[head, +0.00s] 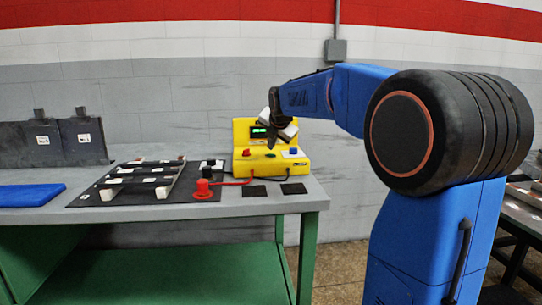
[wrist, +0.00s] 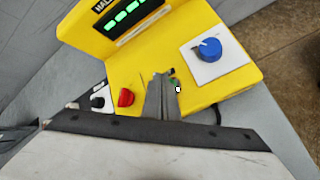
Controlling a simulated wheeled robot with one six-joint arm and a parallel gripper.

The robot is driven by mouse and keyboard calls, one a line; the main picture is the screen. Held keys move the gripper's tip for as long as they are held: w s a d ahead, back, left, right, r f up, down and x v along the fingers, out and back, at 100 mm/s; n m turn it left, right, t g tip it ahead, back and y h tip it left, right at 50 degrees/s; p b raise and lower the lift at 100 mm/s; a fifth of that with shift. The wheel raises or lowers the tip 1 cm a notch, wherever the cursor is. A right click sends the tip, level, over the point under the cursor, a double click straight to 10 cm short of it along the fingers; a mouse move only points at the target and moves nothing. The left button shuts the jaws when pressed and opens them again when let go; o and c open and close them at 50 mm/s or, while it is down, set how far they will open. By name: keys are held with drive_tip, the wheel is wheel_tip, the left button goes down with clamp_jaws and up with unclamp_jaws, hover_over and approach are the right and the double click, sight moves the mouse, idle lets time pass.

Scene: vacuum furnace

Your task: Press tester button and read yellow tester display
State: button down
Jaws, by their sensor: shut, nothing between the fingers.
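The yellow tester (head: 285,166) stands on the workbench, and its front panel fills the wrist view (wrist: 215,85). Its dark display (head: 258,132) shows green lit marks in the wrist view (wrist: 127,18); I cannot read them as digits. A green button (head: 270,156) sits on the sloped panel, between a red round part (wrist: 126,97) and a blue knob (wrist: 207,48) on a white plate. My gripper (wrist: 165,84) is shut and empty, its fingertips over the green button, which is mostly hidden in the wrist view. I cannot tell whether they touch it.
On the grey bench (head: 240,205) lies a black mat (head: 100,198) with a rack of pale blocks. A red probe (head: 203,188) on a red cable and two black squares (head: 294,188) lie before the tester. A blue plate (head: 30,194) is at left.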

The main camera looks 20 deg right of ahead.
sight(272, 155)
drive_tip(key=shift+f, duration=0.75)
idle(0.9)
drive_tip(key=shift+r, duration=0.8)
drive_tip(key=shift+r, duration=2.5)
drive_tip(key=s+a+f+m+g, duration=0.1)
drive_tip(key=s+a+f+m, duration=0.25)
drive_tip(key=s, duration=0.45)
drive_tip(key=s+a+f+m+y, duration=0.1)
drive_tip(key=s+a+f+m, duration=0.2)
drive_tip(key=s, duration=0.5)
drive_tip(key=s+a+f+m+g, duration=0.1)
drive_tip(key=s+a+f+m, duration=0.15)
drive_tip(key=s+m, duration=0.4)
drive_tip(key=s+a+f+m+g, duration=0.1)
drive_tip(key=s+a+f+m, duration=0.1)
drive_tip(key=s+f+m, duration=0.3)
drive_tip(key=s+a+f+m+g+y, duration=0.1)
drive_tip(key=s+f+m, duration=0.5)
drive_tip(key=s+f, duration=0.6)
drive_tip(key=s, duration=0.8)
drive_tip(key=shift+a+f+m, duration=0.3)
drive_tip(key=shift+a+f, duration=0.05)
drive_tip(key=shift+f, duration=0.05)
